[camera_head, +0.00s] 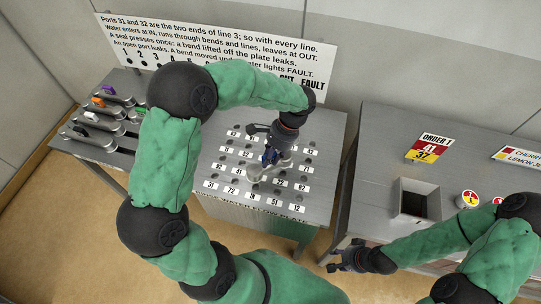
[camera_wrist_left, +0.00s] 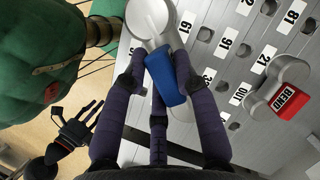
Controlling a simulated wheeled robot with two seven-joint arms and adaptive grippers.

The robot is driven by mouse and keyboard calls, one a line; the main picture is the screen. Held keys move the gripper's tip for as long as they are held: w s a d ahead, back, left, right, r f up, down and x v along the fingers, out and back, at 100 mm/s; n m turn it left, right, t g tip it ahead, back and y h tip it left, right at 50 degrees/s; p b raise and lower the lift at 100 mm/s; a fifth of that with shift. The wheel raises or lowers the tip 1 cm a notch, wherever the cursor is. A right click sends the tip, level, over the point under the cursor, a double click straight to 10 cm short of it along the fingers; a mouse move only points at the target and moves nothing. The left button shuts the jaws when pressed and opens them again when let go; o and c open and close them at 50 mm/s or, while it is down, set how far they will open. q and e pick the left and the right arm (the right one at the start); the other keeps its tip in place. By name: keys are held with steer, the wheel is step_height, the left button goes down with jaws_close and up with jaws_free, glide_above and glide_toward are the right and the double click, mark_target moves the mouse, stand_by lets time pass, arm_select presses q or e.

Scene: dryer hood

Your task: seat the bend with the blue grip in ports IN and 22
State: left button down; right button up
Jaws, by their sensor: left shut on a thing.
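My left gripper (camera_head: 272,158) is over the numbered port plate (camera_head: 222,170). It is shut on the blue grip (camera_wrist_left: 168,78) of a pale metal bend (camera_wrist_left: 150,20), which also shows in the head view (camera_head: 256,173). The bend reaches out beyond the fingertips, near the plate's front edge. I cannot tell whether it touches the plate, and the ports under it are hidden. Label 22 (camera_head: 281,182) shows near the gripper. My right gripper (camera_head: 343,263) is empty, with fingers spread, beyond the plate at the lower right.
Another bend with a red grip (camera_wrist_left: 290,100) lies on the plate beside my left gripper. More bends with coloured grips stand in a rack (camera_head: 103,115) at the left. A table (camera_head: 385,140) at the right bears an open box (camera_head: 418,203) and order cards (camera_head: 428,148).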

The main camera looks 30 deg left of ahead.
mark_target(271, 170)
arm_select(q)
steer(key=shift+f+b, duration=1.35)
steer(key=shift+f, duration=1.15)
steer(key=shift+p, duration=0.4)
steer(key=shift+f+b, duration=0.75)
steer(key=shift+f, duration=0.5)
steer(key=c, duration=0.9)
jaws_free()
steer(key=v, duration=1.2)
steer(key=shift+w, duration=0.1)
